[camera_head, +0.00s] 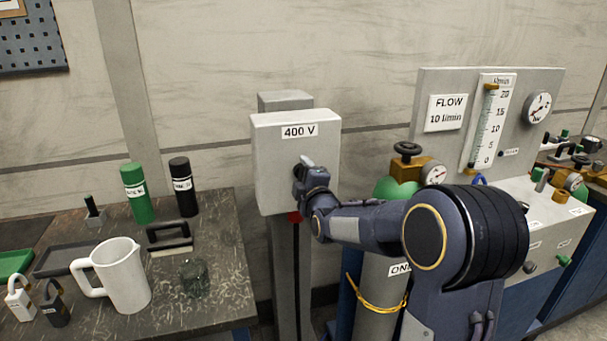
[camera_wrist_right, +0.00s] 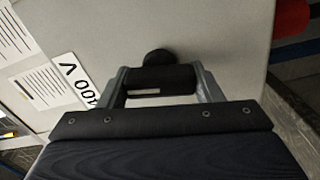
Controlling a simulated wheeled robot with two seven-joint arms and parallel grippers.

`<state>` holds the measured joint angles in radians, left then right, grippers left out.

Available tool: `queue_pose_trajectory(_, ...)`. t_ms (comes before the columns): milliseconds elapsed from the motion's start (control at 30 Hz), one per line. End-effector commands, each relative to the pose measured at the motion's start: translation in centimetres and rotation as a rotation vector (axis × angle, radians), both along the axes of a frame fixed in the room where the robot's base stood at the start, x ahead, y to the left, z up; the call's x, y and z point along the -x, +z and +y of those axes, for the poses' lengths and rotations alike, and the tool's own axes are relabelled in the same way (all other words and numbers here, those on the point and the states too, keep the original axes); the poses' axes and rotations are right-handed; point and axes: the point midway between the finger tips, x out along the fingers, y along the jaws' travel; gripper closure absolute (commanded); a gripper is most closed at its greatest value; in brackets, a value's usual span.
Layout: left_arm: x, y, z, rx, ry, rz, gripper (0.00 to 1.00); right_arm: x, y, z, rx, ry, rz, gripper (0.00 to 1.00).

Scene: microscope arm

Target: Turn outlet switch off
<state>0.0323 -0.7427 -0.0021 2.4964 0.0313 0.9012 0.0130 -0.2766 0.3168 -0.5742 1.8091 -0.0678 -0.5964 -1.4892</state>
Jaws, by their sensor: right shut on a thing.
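The outlet box (camera_head: 273,145) is a pale grey box labelled 400 V, mounted on a grey post at the centre of the head view. Its front face (camera_wrist_right: 215,40) fills much of the right wrist view. A black switch handle (camera_wrist_right: 158,80) on a round knob sits on that face. My right gripper (camera_wrist_right: 160,86) is shut on the switch handle, with one finger on each side of it. In the head view my right gripper (camera_head: 305,172) is at the box's front, and my wrist hides the switch. My left gripper is not in view.
A dark workbench (camera_head: 215,270) at left holds a white jug (camera_head: 117,275), a green bottle (camera_head: 137,193) and a black bottle (camera_head: 183,187). A gas cylinder (camera_head: 377,300) and a flow panel (camera_head: 455,95) stand to the right, close to my right arm.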

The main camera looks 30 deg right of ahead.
Motion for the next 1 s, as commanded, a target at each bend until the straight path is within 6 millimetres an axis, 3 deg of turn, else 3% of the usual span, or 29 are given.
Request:
queue_pose_trajectory(400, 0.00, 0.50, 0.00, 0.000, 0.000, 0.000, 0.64, 0.01, -0.13, 0.05, 0.178, 0.001, 0.046, 0.64)
queue_pose_trajectory(967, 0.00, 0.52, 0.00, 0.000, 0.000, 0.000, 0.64, 0.01, -0.20, 0.06, 0.205, 0.002, 0.053, 0.64)
queue_pose_trajectory(1000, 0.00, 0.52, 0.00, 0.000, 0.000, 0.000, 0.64, 0.00, -0.21, 0.06, 0.205, 0.002, 0.053, 0.36)
